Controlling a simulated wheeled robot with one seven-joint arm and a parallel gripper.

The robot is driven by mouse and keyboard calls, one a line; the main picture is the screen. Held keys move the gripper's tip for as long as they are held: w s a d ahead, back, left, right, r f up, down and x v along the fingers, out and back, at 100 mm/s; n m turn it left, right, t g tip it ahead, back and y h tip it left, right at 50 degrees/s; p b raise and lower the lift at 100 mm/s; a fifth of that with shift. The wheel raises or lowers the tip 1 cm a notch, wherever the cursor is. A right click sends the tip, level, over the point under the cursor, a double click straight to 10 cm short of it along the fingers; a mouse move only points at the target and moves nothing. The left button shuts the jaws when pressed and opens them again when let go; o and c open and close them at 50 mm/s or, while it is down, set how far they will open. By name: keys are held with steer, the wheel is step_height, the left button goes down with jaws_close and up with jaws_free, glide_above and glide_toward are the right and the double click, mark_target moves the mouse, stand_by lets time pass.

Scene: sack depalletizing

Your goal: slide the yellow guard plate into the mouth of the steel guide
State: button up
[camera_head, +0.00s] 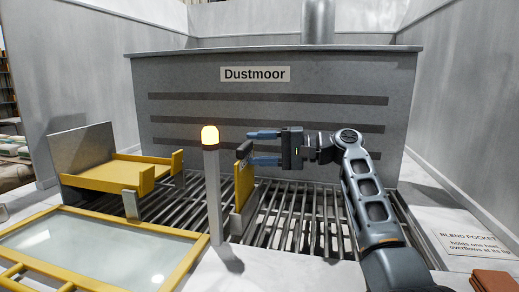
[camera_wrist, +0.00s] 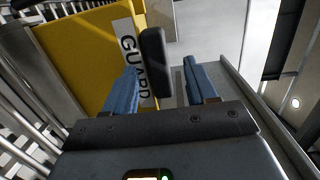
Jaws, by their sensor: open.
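The yellow guard plate (camera_head: 241,174) stands upright above the grating, right of the lamp post. Its lower part meets a grey steel piece (camera_head: 247,216), which looks like the guide; I cannot tell whether the plate sits in its mouth. In the wrist view the plate (camera_wrist: 80,55) carries a "GUARD" label and a dark handle (camera_wrist: 156,62). My gripper (camera_head: 251,148) is open to the right of the plate, its blue fingers pointing left. In the wrist view my gripper (camera_wrist: 163,72) has the handle between its fingers, nearer the left one; contact is unclear.
The lamp post (camera_head: 213,190) with a lit amber top stands close left of the plate. A yellow tray-like frame (camera_head: 113,176) lies further left. A yellow-framed glass panel (camera_head: 100,245) is in front. The grating (camera_head: 295,215) is clear right of the plate.

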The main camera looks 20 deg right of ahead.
steer(key=p+v, duration=0.2)
steer(key=v, duration=0.5)
steer(key=shift+s+d, duration=0.25)
steer(key=shift+d, duration=0.05)
stand_by(0.4)
